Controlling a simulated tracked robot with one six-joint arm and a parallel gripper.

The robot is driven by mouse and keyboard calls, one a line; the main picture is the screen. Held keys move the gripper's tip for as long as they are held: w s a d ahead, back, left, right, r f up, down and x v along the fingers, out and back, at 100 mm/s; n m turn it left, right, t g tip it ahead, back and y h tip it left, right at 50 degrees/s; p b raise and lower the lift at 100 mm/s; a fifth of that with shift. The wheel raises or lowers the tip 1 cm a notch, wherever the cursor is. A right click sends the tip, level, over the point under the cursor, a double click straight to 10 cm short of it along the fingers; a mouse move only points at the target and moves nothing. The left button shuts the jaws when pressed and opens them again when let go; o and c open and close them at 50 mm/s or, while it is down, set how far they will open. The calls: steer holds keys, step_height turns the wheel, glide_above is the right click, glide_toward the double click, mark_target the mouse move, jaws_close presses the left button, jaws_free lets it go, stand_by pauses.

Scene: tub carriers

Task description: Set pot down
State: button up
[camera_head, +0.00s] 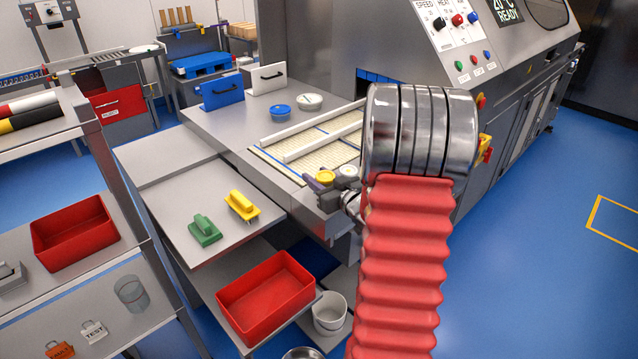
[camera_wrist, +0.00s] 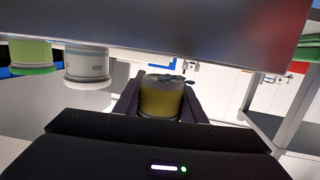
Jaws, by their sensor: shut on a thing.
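The pot has a yellow top in the head view (camera_head: 325,176). A yellow pot body with a grey rim also shows in the wrist view (camera_wrist: 160,100). My gripper (camera_head: 318,183) is shut on it, with dark fingers on both sides of the pot in the wrist view (camera_wrist: 158,100). In the head view it is at the front end of the slatted bed (camera_head: 273,157), beside the machine. I cannot tell whether the pot's base touches anything. My arm hides the area to the right of the gripper.
A blue-topped pot (camera_head: 280,109) and a white-topped pot (camera_head: 310,101) stand behind on the grey table. A red tub (camera_head: 267,297) and a white bucket (camera_head: 329,313) are below.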

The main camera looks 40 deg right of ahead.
steer(key=shift+f, duration=1.05)
steer(key=shift+f, duration=0.2)
steer(key=o, duration=1.1)
steer(key=v, duration=1.3)
steer(key=shift+s+a, duration=0.1)
steer(key=shift+s, duration=0.3)
